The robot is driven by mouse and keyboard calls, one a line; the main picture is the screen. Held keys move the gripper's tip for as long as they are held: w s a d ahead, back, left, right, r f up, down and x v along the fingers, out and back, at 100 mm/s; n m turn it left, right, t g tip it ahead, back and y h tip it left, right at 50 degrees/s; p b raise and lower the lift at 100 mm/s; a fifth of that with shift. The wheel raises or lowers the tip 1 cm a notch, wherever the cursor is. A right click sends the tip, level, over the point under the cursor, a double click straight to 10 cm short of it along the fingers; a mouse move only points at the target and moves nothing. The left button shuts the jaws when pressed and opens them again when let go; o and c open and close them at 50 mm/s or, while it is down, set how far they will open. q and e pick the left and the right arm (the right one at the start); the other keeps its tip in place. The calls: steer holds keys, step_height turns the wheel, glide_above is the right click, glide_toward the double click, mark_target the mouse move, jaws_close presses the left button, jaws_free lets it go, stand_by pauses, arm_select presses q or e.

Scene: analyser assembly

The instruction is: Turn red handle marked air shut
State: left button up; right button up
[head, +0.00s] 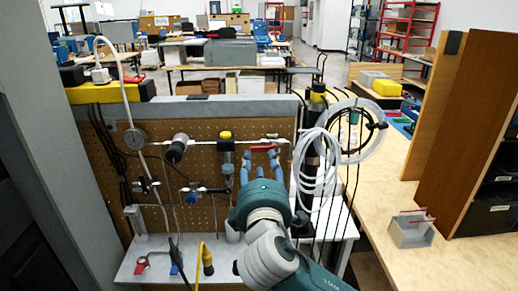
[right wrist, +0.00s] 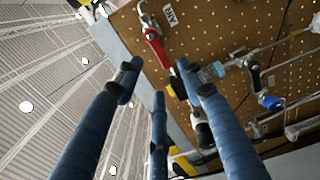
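The red handle (head: 264,148) is a lever on a valve in the pipe across the upper right of the brown pegboard (head: 210,155). In the right wrist view the red handle (right wrist: 157,48) lies slantwise beside a white tag reading AIR (right wrist: 170,14). My right gripper (head: 260,164) has its blue fingers spread just below the handle in the head view. In the right wrist view the right gripper (right wrist: 160,85) is open and empty, with one right-hand fingertip close to the handle's lower end. I cannot tell whether they touch. My left gripper is in neither view.
Coiled clear tubing (head: 312,165) hangs on a dark post right of the gripper. A gauge (head: 135,138) and a blue-handled valve (head: 193,197) sit left on the board. Another red handle (head: 142,264) is low on the left. A wooden table (head: 455,265) stands right.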

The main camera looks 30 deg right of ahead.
mark_target(259, 148)
steer(key=p+x, duration=0.1)
steer(key=x, duration=0.6)
jaws_close()
